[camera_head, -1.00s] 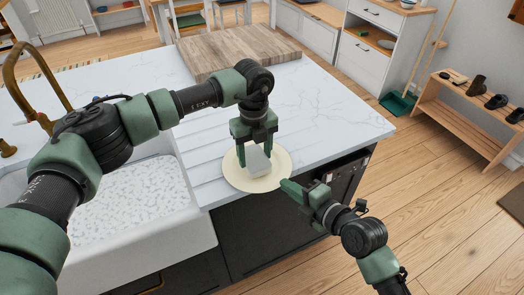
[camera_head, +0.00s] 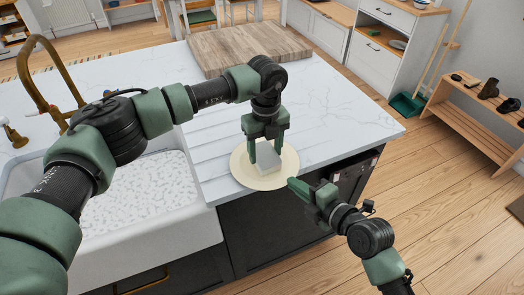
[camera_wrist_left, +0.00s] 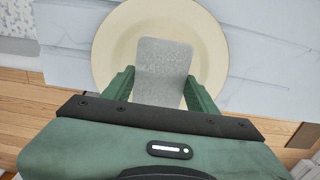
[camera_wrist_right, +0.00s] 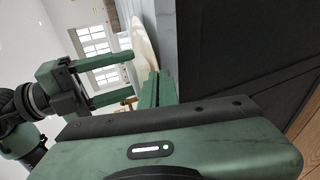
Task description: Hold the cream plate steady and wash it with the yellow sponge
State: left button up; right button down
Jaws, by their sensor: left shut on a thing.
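The round cream plate (camera_head: 240,172) lies at the counter's front edge, right of the sink; it also shows in the left wrist view (camera_wrist_left: 112,40). My left gripper (camera_head: 266,156) is above the plate, pointing down, shut on a pale grey block-like sponge (camera_wrist_left: 164,70). The sponge (camera_head: 268,160) looks grey rather than yellow and is over the plate's middle, seemingly touching it. My right gripper (camera_head: 292,184) is at the plate's right front rim. In the right wrist view its fingers (camera_wrist_right: 158,90) are close together at the plate's edge (camera_wrist_right: 143,42), seemingly gripping it.
A white sink (camera_head: 130,205) with a brass tap (camera_head: 45,80) is at the left. A wooden board (camera_head: 245,48) lies at the back of the white counter (camera_head: 340,105). The counter around the plate is clear. A shoe rack (camera_head: 470,130) stands on the floor at right.

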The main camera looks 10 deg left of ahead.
pick_arm(q)
jog(key=shift+r, duration=1.5)
pick_arm(e)
jog(key=c, duration=2.1)
grip_release()
jog(key=o, duration=0.5)
jog(key=v, duration=1.2)
jog(key=shift+f, duration=0.1)
